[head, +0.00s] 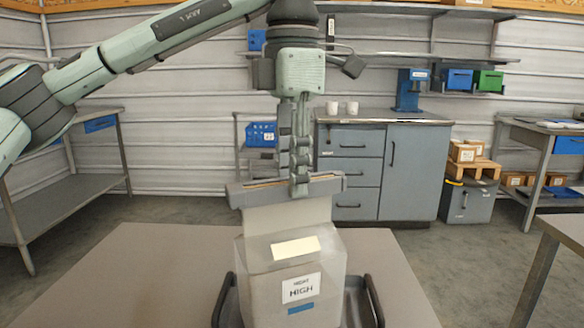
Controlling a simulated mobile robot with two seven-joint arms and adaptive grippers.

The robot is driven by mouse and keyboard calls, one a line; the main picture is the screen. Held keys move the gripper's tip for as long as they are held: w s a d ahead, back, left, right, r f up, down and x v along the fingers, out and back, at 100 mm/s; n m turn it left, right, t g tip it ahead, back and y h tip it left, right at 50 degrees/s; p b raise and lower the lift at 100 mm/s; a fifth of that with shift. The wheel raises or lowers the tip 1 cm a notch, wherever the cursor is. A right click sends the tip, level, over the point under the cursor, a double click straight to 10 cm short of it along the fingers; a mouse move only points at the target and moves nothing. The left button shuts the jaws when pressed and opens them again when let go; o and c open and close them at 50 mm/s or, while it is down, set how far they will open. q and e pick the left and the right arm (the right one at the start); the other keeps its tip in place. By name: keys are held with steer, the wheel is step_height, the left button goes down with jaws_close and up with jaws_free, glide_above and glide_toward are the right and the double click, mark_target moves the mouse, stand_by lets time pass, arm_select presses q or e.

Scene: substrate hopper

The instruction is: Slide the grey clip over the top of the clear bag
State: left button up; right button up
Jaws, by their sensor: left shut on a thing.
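The clear bag (291,255) stands upright in a dark tray (366,297), its flat neck (287,218) pointing up. It carries a pale yellow strip, a white label reading "HIGH" and a blue strip. The grey clip (247,196) is a long bar lying level across the top of the neck, its ends reaching past both sides. A tan strip shows along its upper side. My left gripper (300,187) points down from above and is shut on the clip, right of its middle. The bag's top edge is hidden by the clip, so I cannot tell how deep it sits inside. My right gripper is out of view.
The tray stands on a grey-brown table (130,270) with free room on both sides of it. Behind are a grey cabinet (400,175) with two white cups, a metal side bench (75,175) at left and another bench (545,150) at right.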

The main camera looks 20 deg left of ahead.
arm_select(q)
steer(key=o, duration=1.2)
steer(key=shift+o, duration=0.5)
steer(key=o, duration=0.4)
steer(key=shift+o, duration=0.2)
steer(key=shift+r, duration=0.15)
step_height(320, 180, up, 4)
steer(key=p, duration=0.3)
steer(key=shift+r+p, duration=0.25)
steer(key=shift+p, duration=0.1)
steer(key=shift+r, duration=1.15)
